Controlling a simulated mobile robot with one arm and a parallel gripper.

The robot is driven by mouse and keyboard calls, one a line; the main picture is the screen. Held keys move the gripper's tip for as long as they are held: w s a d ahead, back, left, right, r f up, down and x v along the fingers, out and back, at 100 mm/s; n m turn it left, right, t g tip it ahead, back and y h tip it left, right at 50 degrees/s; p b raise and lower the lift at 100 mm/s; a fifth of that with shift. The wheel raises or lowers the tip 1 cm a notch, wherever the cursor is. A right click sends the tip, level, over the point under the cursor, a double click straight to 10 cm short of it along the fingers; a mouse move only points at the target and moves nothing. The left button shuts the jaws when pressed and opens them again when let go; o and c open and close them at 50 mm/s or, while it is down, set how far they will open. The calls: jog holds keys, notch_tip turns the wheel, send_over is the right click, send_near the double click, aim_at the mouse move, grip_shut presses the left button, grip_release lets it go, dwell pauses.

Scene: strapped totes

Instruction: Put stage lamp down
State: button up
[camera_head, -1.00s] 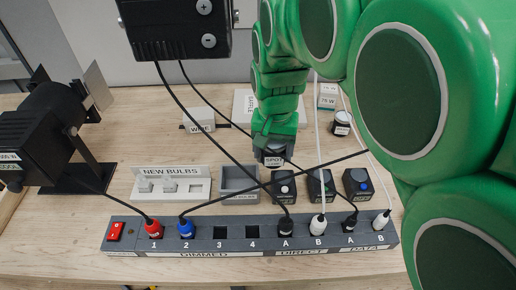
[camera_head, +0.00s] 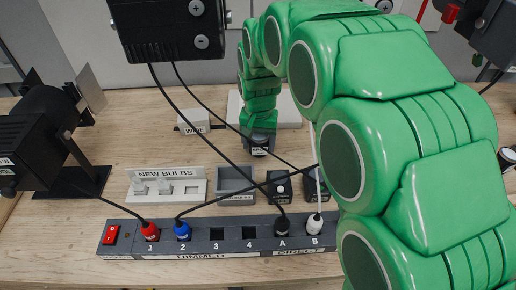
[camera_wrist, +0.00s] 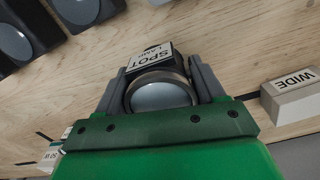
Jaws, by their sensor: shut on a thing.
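My gripper (camera_wrist: 160,92) is shut on a small dark lamp (camera_wrist: 158,95) with a round lens and a label reading SPOT LAMP. The grey fingers flank it on both sides. In the head view the lamp (camera_head: 259,149) shows below my green wrist, over the wooden table behind the grey tray. My fingers are hard to make out there. I cannot tell whether the lamp touches the table. A larger black stage lamp (camera_head: 38,135) stands on a bracket at the left, and another black housing (camera_head: 172,30) hangs at the top.
A power strip (camera_head: 215,240) with plugged cables runs along the front. Behind it are the NEW BULBS holder (camera_head: 165,186), a grey tray (camera_head: 235,183) and small dark boxes (camera_head: 279,186). The WIDE block (camera_head: 194,121) is left of my wrist. Cables cross the middle. My arm hides the right side.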

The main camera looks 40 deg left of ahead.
aim_at(258, 149)
jog(key=shift+w+a+f, duration=0.3)
jog(key=shift+a+f, duration=0.15)
jog(key=shift+f, duration=0.1)
notch_tip(258, 149, down, 3)
jog(key=shift+f, duration=0.15)
jog(key=o, duration=1.2)
notch_tip(258, 149, up, 12)
jog(key=shift+r, duration=0.1)
